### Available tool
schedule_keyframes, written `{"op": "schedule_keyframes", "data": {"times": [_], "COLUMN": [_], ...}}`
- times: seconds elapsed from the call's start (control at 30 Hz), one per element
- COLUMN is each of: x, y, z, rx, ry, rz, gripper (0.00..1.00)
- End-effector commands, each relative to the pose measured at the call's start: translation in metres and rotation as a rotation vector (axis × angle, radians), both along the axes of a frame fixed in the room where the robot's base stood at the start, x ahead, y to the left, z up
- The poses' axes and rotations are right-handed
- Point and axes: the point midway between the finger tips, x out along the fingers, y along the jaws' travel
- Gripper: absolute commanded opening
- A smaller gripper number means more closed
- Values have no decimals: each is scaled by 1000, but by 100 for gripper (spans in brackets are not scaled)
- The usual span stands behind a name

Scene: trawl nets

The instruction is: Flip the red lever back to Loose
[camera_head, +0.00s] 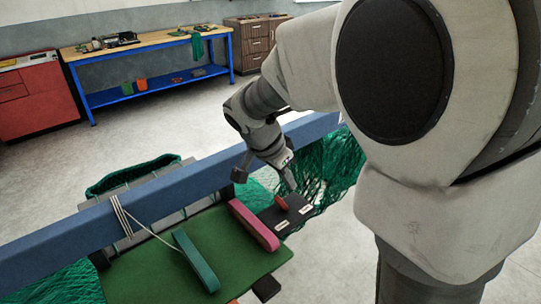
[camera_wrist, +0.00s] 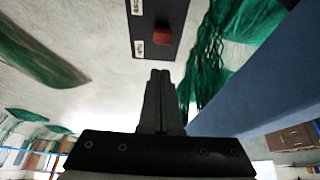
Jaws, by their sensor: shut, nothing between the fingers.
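The red lever (camera_head: 281,202) stands on a dark panel (camera_head: 268,217) at the right end of the green board. In the wrist view the lever (camera_wrist: 162,36) shows as a red knob on the black panel (camera_wrist: 178,12). Two white labels (camera_head: 281,225) sit on the panel; their words are too small to read surely. In the wrist view the knob lies closer to the lower label (camera_wrist: 139,48) than to the upper one. My gripper (camera_wrist: 160,74) is shut and empty, its tips apart from the lever. In the head view my gripper (camera_head: 291,184) is just above the lever.
A pink bar (camera_head: 254,225) and a teal bar (camera_head: 196,260) lie on the green board (camera_head: 150,272). A blue beam (camera_head: 190,182) runs behind the panel, with green netting (camera_head: 330,168) hanging beside it. A blue-framed workbench (camera_head: 150,45) stands far back.

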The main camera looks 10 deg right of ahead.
Motion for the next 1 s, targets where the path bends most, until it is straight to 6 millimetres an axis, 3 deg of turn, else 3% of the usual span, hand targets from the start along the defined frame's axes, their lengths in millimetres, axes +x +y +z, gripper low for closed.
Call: {"op": "schedule_keyframes", "data": {"times": [0.23,0.3,0.6,1.0], "x": [17,9,-14,-21], "y": [-27,-10,28,38], "z": [23,33,73,86], "rx": [0,2,2,0], "ry": [-3,-6,-3,0], "rz": [-1,8,5,1], "gripper": [0,0,0,0]}}
